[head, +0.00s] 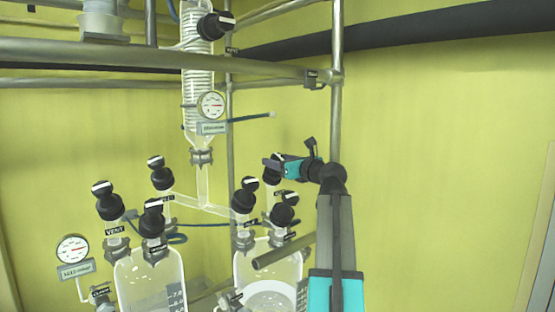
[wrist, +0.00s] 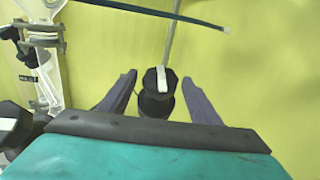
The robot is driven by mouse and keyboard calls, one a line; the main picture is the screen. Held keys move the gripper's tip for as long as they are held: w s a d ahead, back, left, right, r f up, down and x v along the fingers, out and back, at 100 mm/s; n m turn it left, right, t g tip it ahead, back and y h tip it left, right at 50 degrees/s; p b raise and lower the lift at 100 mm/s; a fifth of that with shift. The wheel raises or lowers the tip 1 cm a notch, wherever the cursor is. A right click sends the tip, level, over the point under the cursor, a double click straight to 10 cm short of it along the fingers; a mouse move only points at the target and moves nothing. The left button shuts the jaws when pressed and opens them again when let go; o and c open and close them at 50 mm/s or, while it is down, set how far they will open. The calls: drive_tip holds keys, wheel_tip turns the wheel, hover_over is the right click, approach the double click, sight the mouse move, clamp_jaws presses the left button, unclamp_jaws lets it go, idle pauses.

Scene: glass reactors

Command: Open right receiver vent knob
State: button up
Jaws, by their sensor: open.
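The right receiver (head: 268,268) is a clear glass vessel at the lower middle of the head view, with several black knobs above it. One black knob (head: 271,175) at its back is partly hidden by my gripper (head: 273,161). In the wrist view a black knob (wrist: 151,103) with a white bar stands between the purple fingers of my gripper (wrist: 158,80). The fingers are open, one on each side, with gaps showing. The white bar runs nearly upright in that view. The label by this knob is too small to read.
Other black knobs (head: 244,194) and (head: 285,209) stand close by on the right receiver. The left receiver (head: 150,280) has a knob labelled VENT (head: 108,202). A metal post (head: 337,110) rises beside my arm. The yellow wall at right is clear.

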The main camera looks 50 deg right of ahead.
drive_tip(key=shift+w, duration=0.35)
drive_tip(key=c, duration=1.1)
drive_tip(key=shift+o, duration=0.2)
drive_tip(key=shift+d, duration=0.1)
drive_tip(key=shift+d+n+y+b, duration=0.1)
drive_tip(key=shift+n+y+b, duration=0.45)
drive_tip(key=shift+n+y, duration=2.35)
drive_tip(key=shift+n, duration=0.2)
